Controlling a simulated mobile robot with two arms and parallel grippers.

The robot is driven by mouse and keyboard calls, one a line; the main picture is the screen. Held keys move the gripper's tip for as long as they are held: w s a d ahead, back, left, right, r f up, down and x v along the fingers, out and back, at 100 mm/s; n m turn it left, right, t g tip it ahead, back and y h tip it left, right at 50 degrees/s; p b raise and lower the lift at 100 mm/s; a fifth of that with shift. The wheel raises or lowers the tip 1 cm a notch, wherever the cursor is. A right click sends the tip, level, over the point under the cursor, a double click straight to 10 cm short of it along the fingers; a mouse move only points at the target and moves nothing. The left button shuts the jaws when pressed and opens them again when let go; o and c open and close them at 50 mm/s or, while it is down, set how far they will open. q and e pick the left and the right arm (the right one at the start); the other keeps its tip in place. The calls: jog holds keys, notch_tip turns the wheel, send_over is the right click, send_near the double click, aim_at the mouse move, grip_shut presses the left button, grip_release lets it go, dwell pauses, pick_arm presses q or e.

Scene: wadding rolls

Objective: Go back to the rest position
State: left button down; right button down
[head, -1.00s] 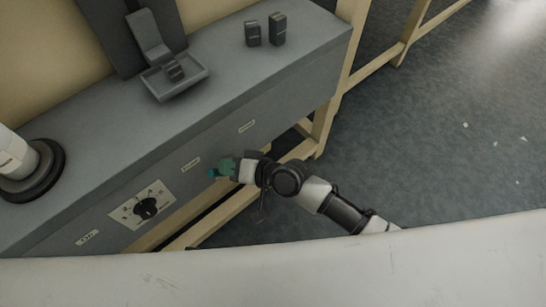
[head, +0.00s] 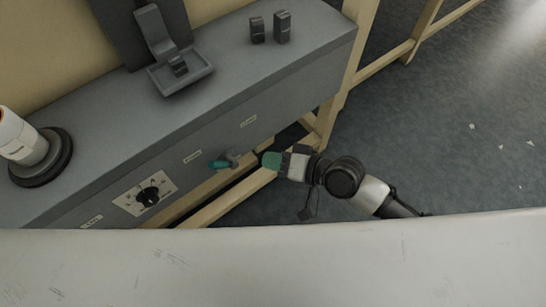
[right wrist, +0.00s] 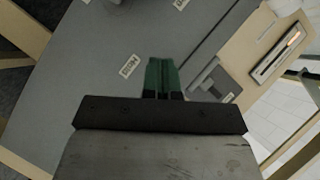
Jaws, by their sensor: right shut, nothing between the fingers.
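My right gripper (head: 268,160) comes in from the right in the head view. Its green fingers are shut and empty. My left gripper is not in view.
On the grey top stand a white roll (head: 20,138) on a dark round base, a small tray (head: 190,78) and two dark blocks (head: 270,28). Wooden frame beams (head: 325,115) run beside the machine. The floor (head: 430,130) at right is open.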

dwell(0.4)
